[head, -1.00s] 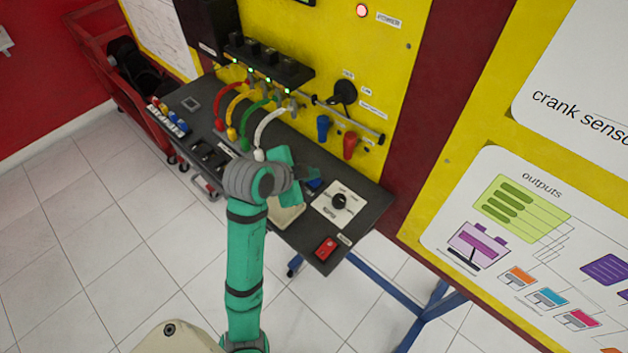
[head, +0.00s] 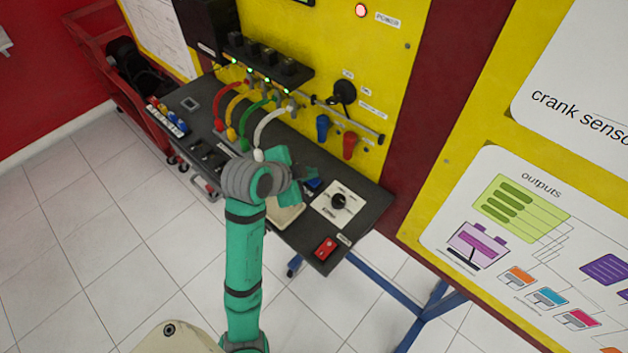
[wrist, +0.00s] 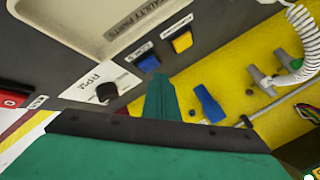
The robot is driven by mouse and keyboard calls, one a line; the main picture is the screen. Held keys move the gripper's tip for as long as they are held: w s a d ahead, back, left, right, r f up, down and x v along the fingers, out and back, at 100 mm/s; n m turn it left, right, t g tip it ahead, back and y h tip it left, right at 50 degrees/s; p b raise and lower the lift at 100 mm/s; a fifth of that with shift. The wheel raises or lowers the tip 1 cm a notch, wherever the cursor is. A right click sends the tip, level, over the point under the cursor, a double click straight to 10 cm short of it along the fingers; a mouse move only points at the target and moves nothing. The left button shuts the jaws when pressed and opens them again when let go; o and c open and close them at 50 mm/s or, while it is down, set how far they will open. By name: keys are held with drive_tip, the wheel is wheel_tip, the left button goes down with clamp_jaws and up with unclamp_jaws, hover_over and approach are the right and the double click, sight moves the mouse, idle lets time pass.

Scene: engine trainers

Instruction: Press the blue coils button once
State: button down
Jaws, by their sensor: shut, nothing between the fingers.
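The blue button (wrist: 149,62) sits on the dark desk panel beside a small label too blurred to read surely. In the head view the blue button (head: 313,183) shows just past my gripper, partly covered. My gripper (wrist: 160,78) is shut and empty; its green fingertips show just below the blue button in the wrist picture. I cannot tell whether they touch it. In the head view my gripper (head: 304,174) is over the desk, close to the button, mostly hidden by my wrist.
A yellow button (wrist: 182,42) is beside the blue one. The RPM knob (head: 338,202) and a red switch (head: 325,249) are nearby. Coloured cables (head: 270,125) arch up to the yellow panel (head: 385,60), where blue (head: 322,127) and red (head: 349,146) connectors stick out.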

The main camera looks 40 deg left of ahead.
drive_tip(key=shift+d+f, duration=0.1)
drive_tip(key=shift+d, duration=0.05)
drive_tip(key=shift+w+f, duration=0.2)
drive_tip(key=shift+f, duration=0.15)
drive_tip(key=shift+w+d+f, duration=0.1)
drive_tip(key=shift+d, duration=0.05)
idle(0.5)
drive_tip(key=shift+s+a+f, duration=0.1)
drive_tip(key=shift+s+a, duration=0.1)
drive_tip(key=shift+a, duration=0.05)
drive_tip(key=shift+d+f, duration=0.15)
drive_tip(key=shift+f, duration=0.1)
drive_tip(key=shift+w, duration=0.1)
idle(0.4)
drive_tip(key=shift+r, duration=0.8)
drive_tip(key=shift+w+d+r, duration=0.1)
